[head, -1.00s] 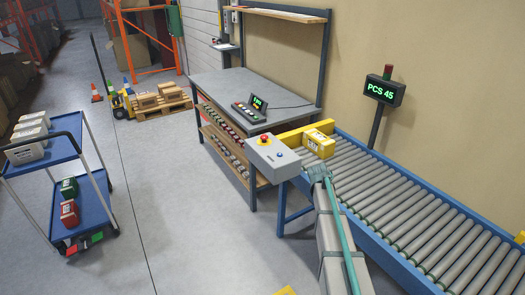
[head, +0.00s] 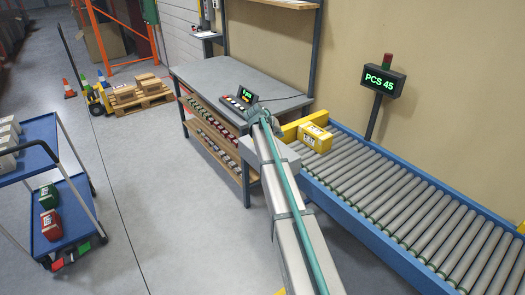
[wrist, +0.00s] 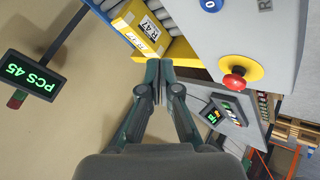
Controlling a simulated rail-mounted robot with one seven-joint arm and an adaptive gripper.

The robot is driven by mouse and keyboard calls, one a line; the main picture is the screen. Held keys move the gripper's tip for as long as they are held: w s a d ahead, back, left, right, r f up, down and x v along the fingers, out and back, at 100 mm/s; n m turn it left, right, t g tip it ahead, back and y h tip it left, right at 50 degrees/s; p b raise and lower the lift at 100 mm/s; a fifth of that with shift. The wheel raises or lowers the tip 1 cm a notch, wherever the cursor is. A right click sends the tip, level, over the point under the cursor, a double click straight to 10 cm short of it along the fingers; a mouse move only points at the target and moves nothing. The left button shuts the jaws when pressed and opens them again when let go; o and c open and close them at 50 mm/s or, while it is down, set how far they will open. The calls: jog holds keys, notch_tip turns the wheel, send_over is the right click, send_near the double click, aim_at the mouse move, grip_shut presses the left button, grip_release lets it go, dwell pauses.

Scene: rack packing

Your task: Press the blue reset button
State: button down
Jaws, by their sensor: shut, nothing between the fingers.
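In the wrist view the blue button (wrist: 210,4) is at the top edge, partly cut off, on the grey control box (wrist: 282,45). A red mushroom button (wrist: 235,80) on a yellow disc sits on the same box. My gripper (wrist: 160,66) is shut and empty, its fingertips left of the red button and below-left of the blue one in the picture. I cannot tell its height over the box. In the head view my arm covers most of the control box (head: 287,151), and both buttons are hidden.
A yellow carton (head: 315,138) stands at the end of the roller conveyor (head: 400,195). A workbench (head: 205,72) with a small keypad display (head: 240,97) stands behind. A PCS 45 sign (head: 383,81) is beside the conveyor. A blue cart (head: 65,205) is at left.

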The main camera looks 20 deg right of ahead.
jog(key=shift+w+a+r, duration=0.2)
jog(key=shift+w+r, duration=0.05)
jog(key=shift+w, duration=0.25)
jog(key=shift+f, duration=0.1)
notch_tip(320, 180, down, 7)
jog(key=shift+f+b, duration=0.1)
jog(key=shift+b, duration=0.95)
jog(key=shift+f+b, duration=0.45)
jog(key=shift+f, duration=0.3)
jog(key=shift+f, duration=0.1)
jog(key=shift+f+b, duration=0.3)
jog(key=shift+b, duration=0.2)
